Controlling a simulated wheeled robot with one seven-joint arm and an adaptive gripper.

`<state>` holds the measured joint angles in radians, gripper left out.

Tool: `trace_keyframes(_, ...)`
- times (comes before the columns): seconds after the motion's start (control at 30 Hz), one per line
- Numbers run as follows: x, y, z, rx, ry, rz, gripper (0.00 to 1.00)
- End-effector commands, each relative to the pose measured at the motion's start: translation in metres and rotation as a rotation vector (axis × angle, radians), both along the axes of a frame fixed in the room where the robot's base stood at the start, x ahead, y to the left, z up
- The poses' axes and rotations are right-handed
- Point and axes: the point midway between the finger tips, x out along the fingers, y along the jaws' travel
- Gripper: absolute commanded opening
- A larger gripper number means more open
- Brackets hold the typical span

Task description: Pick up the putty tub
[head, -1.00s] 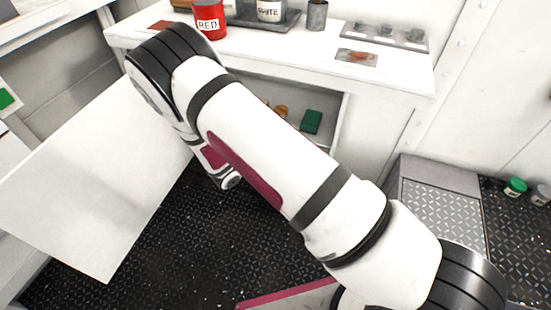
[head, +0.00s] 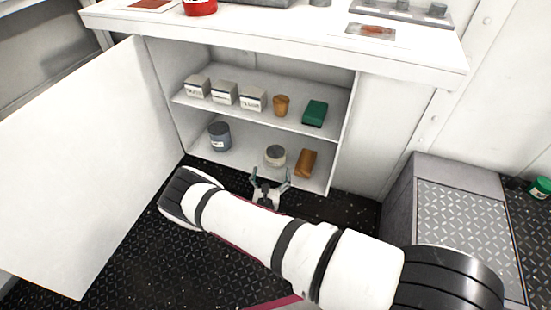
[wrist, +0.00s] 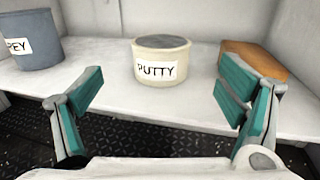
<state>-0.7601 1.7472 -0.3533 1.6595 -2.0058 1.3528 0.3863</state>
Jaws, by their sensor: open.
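The putty tub (wrist: 161,60) is a short, round, cream tub with a grey lid and a white label reading PUTTY. It stands upright on the bottom shelf of the open cabinet, and it also shows in the head view (head: 275,155). My gripper (head: 270,178) is at the front edge of that shelf, just in front of the tub. In the wrist view its two teal-padded fingers (wrist: 167,92) are spread wide, with the tub beyond and between them. The gripper is empty and does not touch the tub.
On the bottom shelf (head: 237,160), a blue-grey tub (head: 219,137) stands left and an orange-brown block (head: 306,163) lies right. The upper shelf holds white boxes (head: 225,93), a brown cup (head: 281,105) and a green block (head: 315,113). The open cabinet door (head: 85,165) is at left.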

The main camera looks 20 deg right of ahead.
Motion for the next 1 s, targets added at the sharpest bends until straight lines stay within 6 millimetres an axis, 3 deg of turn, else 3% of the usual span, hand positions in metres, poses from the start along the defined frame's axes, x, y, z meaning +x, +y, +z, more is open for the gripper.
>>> trace_keyframes(0.1,0.018,-0.008,-0.001,0.001,-0.002,-0.002,0.88)
trace_keyframes(0.47,0.040,-0.018,-0.001,0.000,-0.001,-0.002,0.88)
trace_keyframes(0.73,0.073,-0.034,-0.003,0.000,-0.002,-0.003,0.88)
trace_keyframes(1.0,0.079,-0.035,-0.002,0.000,0.000,-0.002,0.88)
